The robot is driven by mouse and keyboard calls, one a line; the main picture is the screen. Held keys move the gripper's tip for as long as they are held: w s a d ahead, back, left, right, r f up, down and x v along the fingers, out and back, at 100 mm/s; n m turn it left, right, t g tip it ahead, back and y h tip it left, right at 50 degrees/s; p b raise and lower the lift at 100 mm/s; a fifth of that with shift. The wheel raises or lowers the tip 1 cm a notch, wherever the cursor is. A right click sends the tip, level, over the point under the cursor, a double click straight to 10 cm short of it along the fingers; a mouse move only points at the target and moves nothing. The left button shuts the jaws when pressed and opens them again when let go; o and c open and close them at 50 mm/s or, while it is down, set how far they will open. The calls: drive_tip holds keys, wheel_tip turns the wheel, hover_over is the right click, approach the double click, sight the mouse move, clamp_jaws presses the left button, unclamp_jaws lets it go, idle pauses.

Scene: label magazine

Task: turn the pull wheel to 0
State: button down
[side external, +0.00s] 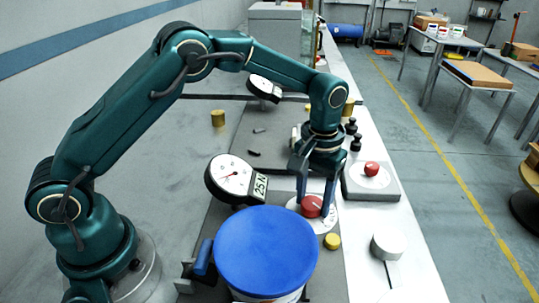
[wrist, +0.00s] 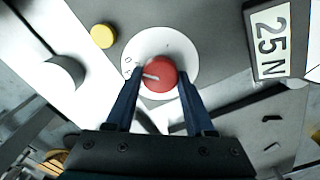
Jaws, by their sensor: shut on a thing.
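The pull wheel is a red knob (side external: 311,206) on a round white dial plate, standing behind the blue-topped drum in the side view. In the wrist view the red knob (wrist: 160,78) sits between my two fingers on the white dial plate (wrist: 178,44). A pale pointer line on the knob points left, toward a small mark like a 0 near the plate's left edge. My gripper (side external: 316,200) reaches down from above and is shut on the knob; its fingertips (wrist: 160,84) flank it on both sides.
A dial gauge (side external: 229,177) with a "25 N" label (wrist: 269,40) stands beside the wheel. The blue-topped drum (side external: 266,250) is close in front. Another red knob (side external: 371,169) sits on a grey box to the right. A yellow cylinder (wrist: 103,36) and a grey cylinder (side external: 386,246) stand nearby.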

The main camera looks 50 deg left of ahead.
sight(313, 201)
drive_tip(key=shift+c, duration=1.3)
unclamp_jaws()
drive_tip(key=shift+r, duration=2.65)
